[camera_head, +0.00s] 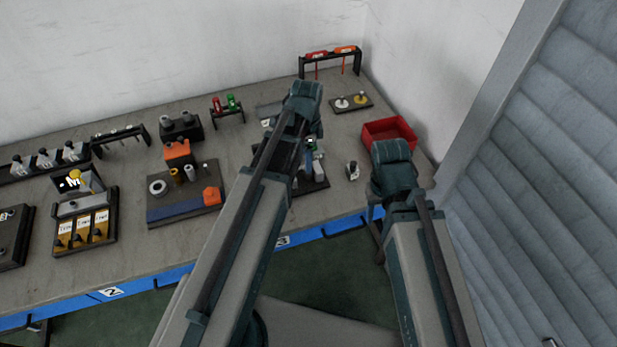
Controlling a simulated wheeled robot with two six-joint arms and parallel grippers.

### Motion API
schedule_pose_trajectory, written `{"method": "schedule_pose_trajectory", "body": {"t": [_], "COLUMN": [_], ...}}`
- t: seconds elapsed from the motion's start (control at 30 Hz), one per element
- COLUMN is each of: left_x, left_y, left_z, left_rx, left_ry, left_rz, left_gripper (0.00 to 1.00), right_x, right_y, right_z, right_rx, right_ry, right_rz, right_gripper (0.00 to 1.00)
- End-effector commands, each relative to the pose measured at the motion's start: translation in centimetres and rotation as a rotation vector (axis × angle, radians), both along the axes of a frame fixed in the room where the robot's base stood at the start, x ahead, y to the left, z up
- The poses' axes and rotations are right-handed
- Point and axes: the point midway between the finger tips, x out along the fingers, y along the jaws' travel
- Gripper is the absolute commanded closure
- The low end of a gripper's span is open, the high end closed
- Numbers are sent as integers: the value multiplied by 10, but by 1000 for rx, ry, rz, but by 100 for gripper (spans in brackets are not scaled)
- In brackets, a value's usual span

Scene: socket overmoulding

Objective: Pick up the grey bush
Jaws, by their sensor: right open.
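A dark tray (160,211) with a blue front strip stands on the bench, left of my left arm. On it are a thick grey ring (157,187), a brass-coloured sleeve (174,175) and a small grey cylinder (189,173). I cannot tell whether the ring or the cylinder is the grey bush. My right gripper (376,212) is open near the bench's front edge, well to the right of this tray. My left arm reaches over the bench right of the tray; its gripper is mostly hidden by its wrist, and its jaws cannot be made out.
An orange block (178,152) stands behind the tray. A red bin (388,127) is at the bench's right end. A small grey and dark part (352,170) stands between my arms. A fixture with yellow labels (84,232) is at left. Bare bench lies between this fixture and the tray.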

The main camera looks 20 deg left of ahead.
Motion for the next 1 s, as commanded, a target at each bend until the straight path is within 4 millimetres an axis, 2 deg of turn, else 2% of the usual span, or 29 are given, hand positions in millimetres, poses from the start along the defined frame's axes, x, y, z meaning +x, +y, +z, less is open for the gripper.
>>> {"method": "schedule_pose_trajectory", "body": {"t": [0.27, 0.7, 1.0], "left_x": [1, 3, 3], "left_y": [-1, -4, -3], "left_z": [-6, -53, -52], "left_rx": [0, 0, 0], "left_ry": [0, 0, 0], "left_rz": [0, 0, 0], "left_gripper": [26, 26, 28], "right_x": [0, 0, 0], "right_y": [0, 0, 0], "right_z": [-6, -53, -52], "right_rx": [0, 0, 0], "right_ry": [0, 0, 0], "right_rz": [0, 0, 0], "right_gripper": [50, 50, 50]}}
